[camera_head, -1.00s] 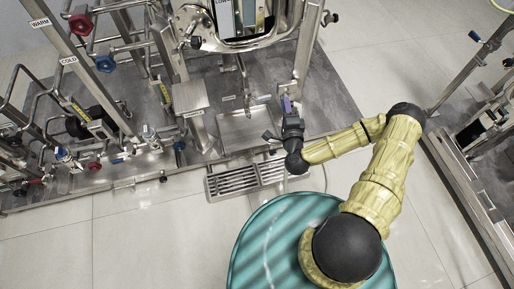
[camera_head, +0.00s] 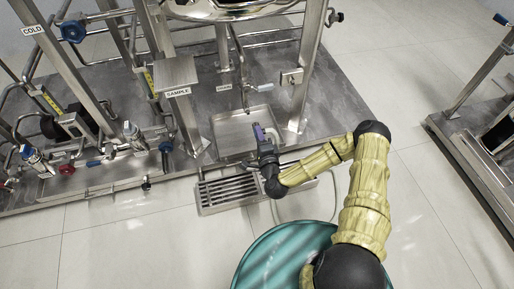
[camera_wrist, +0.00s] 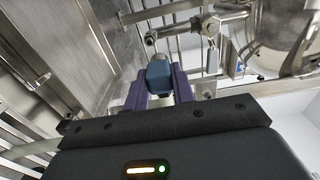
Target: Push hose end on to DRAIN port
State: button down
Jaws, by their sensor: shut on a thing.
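My gripper (camera_head: 260,131) has purple fingers and is over the front of the shallow steel tray (camera_head: 222,128). In the wrist view, the fingers (camera_wrist: 159,84) are shut on a blue-grey hose end (camera_wrist: 159,72). A small label (camera_head: 224,87), which seems to read DRAIN, sits behind the tray. Beside it a thin pipe, apparently the DRAIN port (camera_head: 244,94), hangs down with a side handle. In the wrist view a bent pipe outlet (camera_wrist: 151,39) shows just beyond the hose end. I cannot tell whether they touch; they look apart.
A slatted floor grate (camera_head: 240,189) lies below my gripper, and a teal drum (camera_head: 275,254) stands in front. A pale hose (camera_head: 305,219) loops between them. The SAMPLE plate (camera_head: 176,78) and steel posts stand left; a post (camera_head: 308,65) stands right. Open floor lies right.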

jog(key=shift+a+f+b, duration=0.2)
jog(key=shift+f, duration=0.35)
jog(key=shift+a+f+b, duration=0.15)
jog(key=shift+f+b, duration=0.05)
jog(key=shift+f, duration=0.3)
jog(key=shift+r, duration=0.1)
jog(key=shift+w, duration=0.1)
jog(key=b+x, duration=0.2)
jog(key=x, duration=0.4)
jog(key=shift+w+a+b, duration=0.25)
jog(key=shift+w+b, duration=0.05)
jog(key=shift+x, duration=0.75)
dwell(0.4)
jog(key=c, duration=0.8)
grip_release()
